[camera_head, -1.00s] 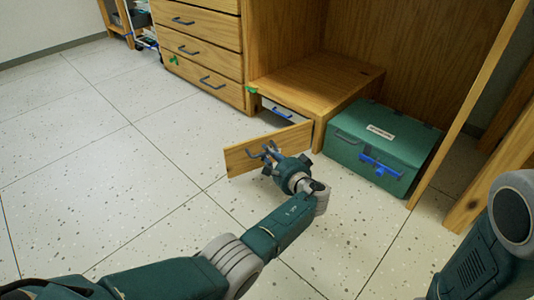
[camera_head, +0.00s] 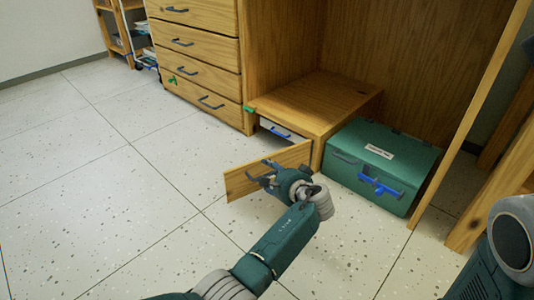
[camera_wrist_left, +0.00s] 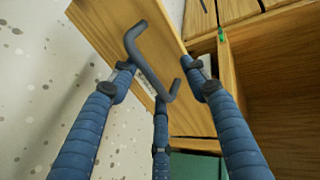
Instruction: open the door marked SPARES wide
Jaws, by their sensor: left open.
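The low wooden door (camera_head: 242,184) stands swung out from the compartment under the wooden shelf, its free edge to the left. No readable SPARES marking shows on it. Its grey bar handle (camera_wrist_left: 150,62) shows in the left wrist view. My left gripper (camera_head: 266,176) is open at the door's front face. In the wrist view its blue fingers (camera_wrist_left: 160,115) are spread on both sides of the handle and below it; I cannot tell whether they touch it. My right gripper is out of view.
A green box (camera_head: 385,175) with a blue latch and an unreadable label stands right of the door. A drawer cabinet (camera_head: 196,65) stands to the left behind. Speckled floor (camera_head: 110,200) left of the door is clear.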

